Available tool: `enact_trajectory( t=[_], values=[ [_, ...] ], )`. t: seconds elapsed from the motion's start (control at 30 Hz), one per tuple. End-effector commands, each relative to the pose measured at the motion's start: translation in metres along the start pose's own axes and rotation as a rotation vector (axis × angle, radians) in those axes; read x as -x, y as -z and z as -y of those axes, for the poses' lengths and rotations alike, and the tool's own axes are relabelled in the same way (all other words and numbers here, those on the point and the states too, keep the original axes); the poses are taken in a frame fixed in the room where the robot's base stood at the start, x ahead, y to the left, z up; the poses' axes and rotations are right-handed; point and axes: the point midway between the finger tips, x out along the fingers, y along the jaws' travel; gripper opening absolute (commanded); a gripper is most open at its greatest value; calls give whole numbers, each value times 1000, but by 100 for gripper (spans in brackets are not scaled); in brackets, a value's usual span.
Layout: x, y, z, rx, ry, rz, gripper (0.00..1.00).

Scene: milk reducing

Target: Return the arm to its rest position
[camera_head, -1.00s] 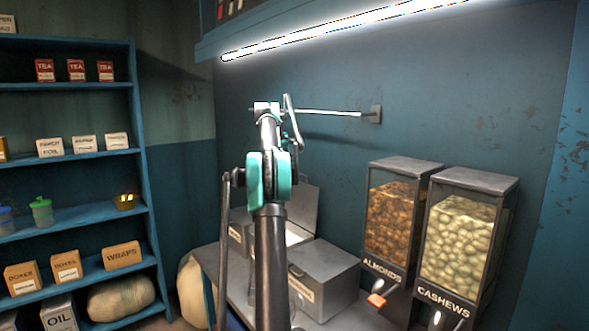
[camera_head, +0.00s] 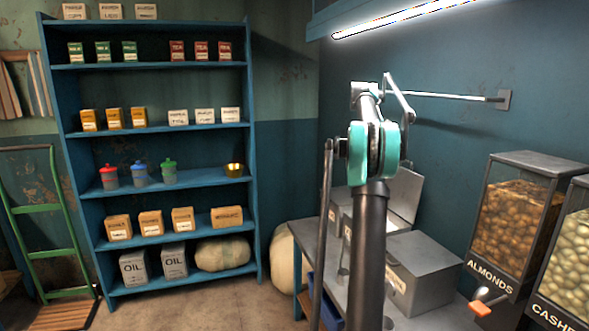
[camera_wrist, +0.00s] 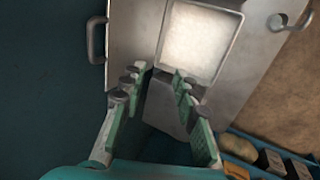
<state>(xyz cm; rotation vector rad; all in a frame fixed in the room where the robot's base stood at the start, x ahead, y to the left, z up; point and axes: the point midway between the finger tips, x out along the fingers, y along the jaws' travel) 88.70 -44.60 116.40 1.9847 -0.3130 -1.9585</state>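My arm (camera_head: 372,235) rises in the middle of the head view, with its teal joint (camera_head: 375,152) in front of the blue wall. My gripper (camera_wrist: 160,80) shows in the wrist view. Its two green-lined fingers are apart with nothing between them. Beyond the fingertips is an open metal container with white contents (camera_wrist: 198,38). In the head view I cannot make out the gripper; the arm hides that part.
Metal bins (camera_head: 420,262) stand on a table right behind my arm, one with its lid raised. An almond dispenser (camera_head: 515,215) and a cashew dispenser (camera_head: 568,255) are at right. A blue shelf (camera_head: 150,65) and a green hand truck (camera_head: 50,210) are at left. Floor before the shelf is clear.

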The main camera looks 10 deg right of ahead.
Motion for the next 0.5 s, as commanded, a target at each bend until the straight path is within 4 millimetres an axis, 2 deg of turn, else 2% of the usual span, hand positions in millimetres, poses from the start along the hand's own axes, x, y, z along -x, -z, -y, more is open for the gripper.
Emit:
enact_trajectory(
  t=[0.07, 0.17, 0.27, 0.37, 0.5],
  values=[
    [0, 0, 5, 0, 2, -4, 30],
    [2, 0, 24, -4, 10, -22, 30],
    [2, -3, 60, -12, 27, -53, 30],
    [0, -12, 107, -25, 50, -92, 30],
    [-7, -36, 176, -44, 88, -144, 30]
  ],
)
